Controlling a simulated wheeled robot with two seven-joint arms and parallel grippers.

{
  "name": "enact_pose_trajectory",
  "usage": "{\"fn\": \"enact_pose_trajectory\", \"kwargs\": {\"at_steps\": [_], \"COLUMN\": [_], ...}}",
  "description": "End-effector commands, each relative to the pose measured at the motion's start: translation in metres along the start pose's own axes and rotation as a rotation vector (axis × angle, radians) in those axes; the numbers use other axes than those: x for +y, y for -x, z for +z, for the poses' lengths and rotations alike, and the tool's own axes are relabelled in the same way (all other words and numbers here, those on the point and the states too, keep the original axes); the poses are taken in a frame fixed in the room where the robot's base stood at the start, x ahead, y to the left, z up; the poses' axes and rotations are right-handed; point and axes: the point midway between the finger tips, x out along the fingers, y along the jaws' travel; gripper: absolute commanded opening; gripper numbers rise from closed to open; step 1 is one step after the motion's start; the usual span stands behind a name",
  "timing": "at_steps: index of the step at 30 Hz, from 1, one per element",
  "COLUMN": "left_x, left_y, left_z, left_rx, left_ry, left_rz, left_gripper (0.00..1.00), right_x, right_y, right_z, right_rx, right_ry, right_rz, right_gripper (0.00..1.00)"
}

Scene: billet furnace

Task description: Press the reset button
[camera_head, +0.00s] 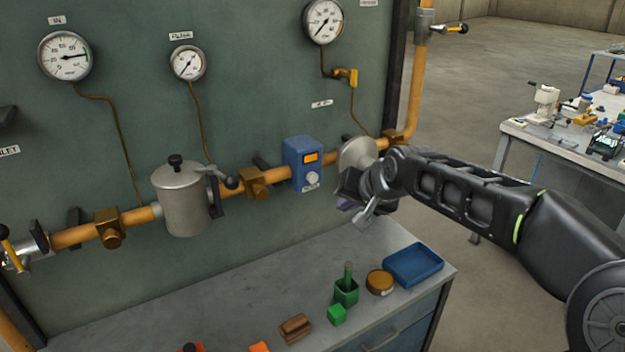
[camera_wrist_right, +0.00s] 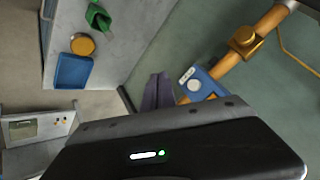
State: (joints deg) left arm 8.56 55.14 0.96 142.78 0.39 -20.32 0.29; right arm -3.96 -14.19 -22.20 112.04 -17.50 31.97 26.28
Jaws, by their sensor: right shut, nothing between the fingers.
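My right gripper (camera_head: 347,203) is just right of and slightly below the box, apart from the button in the picture. In the right wrist view, my shut, empty right fingers (camera_wrist_right: 158,80) point up beside the blue box (camera_wrist_right: 212,80) and its pale button (camera_wrist_right: 194,85). My left gripper is out of view.
A grey cabinet top (camera_head: 240,315) below holds a blue tray (camera_head: 414,264), an orange round tin (camera_head: 379,282), a green holder (camera_head: 346,291) and small blocks. A metal canister (camera_head: 184,200) and several gauges are on the panel. A cluttered workbench (camera_head: 575,140) stands at right.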

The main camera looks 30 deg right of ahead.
Motion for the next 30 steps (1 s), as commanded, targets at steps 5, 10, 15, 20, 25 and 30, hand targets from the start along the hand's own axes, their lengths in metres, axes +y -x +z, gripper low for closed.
{"fn": "enact_pose_trajectory", "kwargs": {"at_steps": [5,10,15,20,25,30], "left_x": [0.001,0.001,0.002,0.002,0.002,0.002], "left_y": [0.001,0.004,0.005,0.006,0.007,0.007], "left_z": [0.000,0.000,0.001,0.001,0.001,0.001], "left_rx": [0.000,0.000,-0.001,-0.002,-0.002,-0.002], "left_ry": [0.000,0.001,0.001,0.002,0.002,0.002], "left_rz": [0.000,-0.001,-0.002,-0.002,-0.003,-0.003], "left_gripper": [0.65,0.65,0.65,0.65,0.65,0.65], "right_x": [-0.004,-0.012,-0.024,-0.034,-0.042,-0.044], "right_y": [-0.005,-0.016,-0.032,-0.047,-0.057,-0.061], "right_z": [-0.004,-0.012,-0.023,-0.034,-0.042,-0.045], "right_rx": [-0.001,-0.002,-0.001,0.000,0.000,0.001], "right_ry": [0.000,0.001,0.002,0.002,0.001,0.001], "right_rz": [0.000,0.001,0.001,0.002,0.001,0.000], "right_gripper": [0.00,0.00,0.00,0.00,0.00,0.00]}}
